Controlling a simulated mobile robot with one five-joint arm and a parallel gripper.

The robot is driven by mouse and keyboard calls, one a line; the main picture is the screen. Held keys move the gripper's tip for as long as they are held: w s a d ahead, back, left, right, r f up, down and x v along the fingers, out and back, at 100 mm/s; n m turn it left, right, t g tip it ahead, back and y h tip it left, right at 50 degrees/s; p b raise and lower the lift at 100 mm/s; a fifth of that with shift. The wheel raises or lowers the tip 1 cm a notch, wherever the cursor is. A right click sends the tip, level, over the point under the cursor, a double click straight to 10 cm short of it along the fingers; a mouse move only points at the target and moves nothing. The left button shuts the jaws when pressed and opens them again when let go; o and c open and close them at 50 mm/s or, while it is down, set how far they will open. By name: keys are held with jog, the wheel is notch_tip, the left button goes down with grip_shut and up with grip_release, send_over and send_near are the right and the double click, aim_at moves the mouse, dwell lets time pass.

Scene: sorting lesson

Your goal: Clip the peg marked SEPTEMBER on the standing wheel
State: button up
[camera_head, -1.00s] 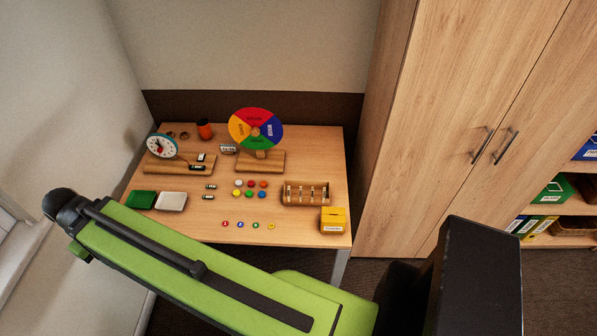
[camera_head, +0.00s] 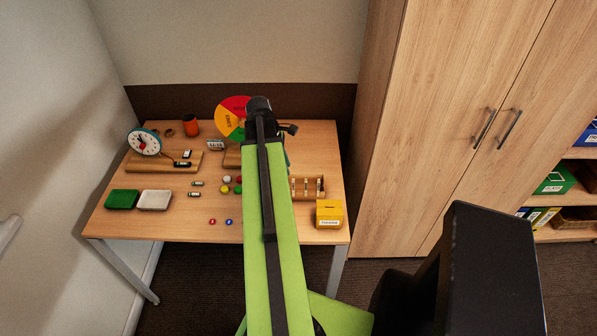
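The standing wheel (camera_head: 231,114) is a coloured disc with red, yellow and green sectors in view, upright on a wooden base (camera_head: 232,158) at the back of the table. My arm covers its right part. My gripper is hidden behind the end of my green arm, near the wheel and the wooden rack, so I cannot see its fingers. Small dark pegs lie on the table: one (camera_head: 197,183) and another (camera_head: 194,194) left of the coloured counters. Their markings are too small to read, so I cannot tell which is SEPTEMBER.
A clock (camera_head: 144,142) on a wooden stand is at the left. A wooden rack (camera_head: 307,187) and a yellow box (camera_head: 329,214) stand at the right.

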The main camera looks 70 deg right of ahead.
jog(key=s+d+f+b, duration=0.1)
jog(key=s+f+b, duration=0.3)
jog(key=f, duration=0.1)
jog(key=s+d+f+b, duration=0.1)
jog(key=s+f+b, duration=0.1)
jog(key=b, duration=0.1)
jog(key=shift+d+f, duration=0.2)
jog(key=shift+d, duration=0.15)
jog(key=shift+r, duration=0.1)
grip_shut()
jog(key=shift+r+p, duration=2.5)
jog(key=shift+p, duration=0.1)
